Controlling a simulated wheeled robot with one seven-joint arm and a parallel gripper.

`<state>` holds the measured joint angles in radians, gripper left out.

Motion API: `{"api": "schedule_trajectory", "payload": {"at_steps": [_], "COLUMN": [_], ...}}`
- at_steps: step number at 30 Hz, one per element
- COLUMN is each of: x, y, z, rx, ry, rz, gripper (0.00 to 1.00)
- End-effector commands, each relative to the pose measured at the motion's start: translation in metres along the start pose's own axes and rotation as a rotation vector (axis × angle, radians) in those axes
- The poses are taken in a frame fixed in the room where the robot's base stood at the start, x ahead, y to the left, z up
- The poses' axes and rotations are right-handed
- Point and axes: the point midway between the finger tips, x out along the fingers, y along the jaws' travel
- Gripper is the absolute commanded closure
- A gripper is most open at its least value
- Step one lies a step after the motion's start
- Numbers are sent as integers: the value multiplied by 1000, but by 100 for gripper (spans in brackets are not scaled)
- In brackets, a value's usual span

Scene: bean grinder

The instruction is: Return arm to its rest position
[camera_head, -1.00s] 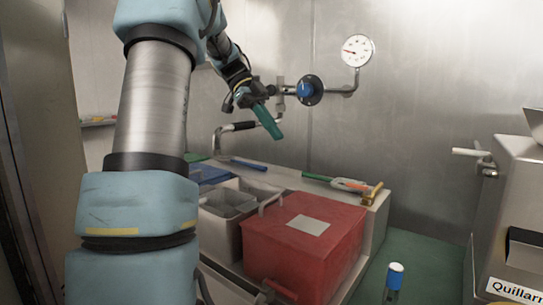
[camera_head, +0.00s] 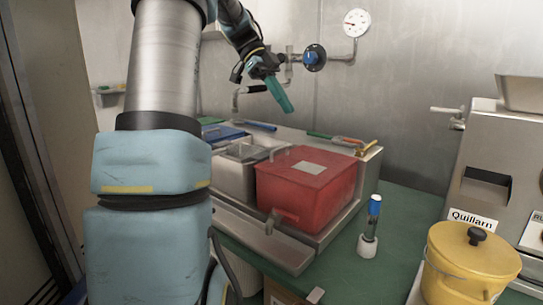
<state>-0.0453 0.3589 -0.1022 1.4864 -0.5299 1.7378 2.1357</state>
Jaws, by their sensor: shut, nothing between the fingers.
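My gripper (camera_head: 280,95) is in the upper middle of the head view, at the end of my blue and steel arm. Its teal fingers are shut with nothing between them. They point down and to the right, in the air, and appear above the back of the counter unit in the picture. The gripper looks clear of the containers. A red lidded box (camera_head: 306,190) is below it in the picture. My arm's thick lower links fill the left of the view and hide part of the counter.
A metal bin (camera_head: 237,177) stands left of the red box. The grinder (camera_head: 488,160) and a yellow lidded pot (camera_head: 468,262) are at right. A gauge (camera_head: 356,22) and blue valve (camera_head: 314,58) are on the wall.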

Motion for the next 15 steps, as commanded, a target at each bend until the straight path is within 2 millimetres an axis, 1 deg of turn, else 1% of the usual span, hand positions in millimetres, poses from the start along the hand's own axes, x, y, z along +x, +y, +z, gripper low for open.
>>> {"api": "schedule_trajectory", "payload": {"at_steps": [8,11,15], "x": [23,35,55], "y": [5,10,19], "z": [18,29,48], "rx": [-225,-348,-555], "ry": [-73,-112,-178], "rz": [-27,-47,-92], "gripper": [100,100,100]}}
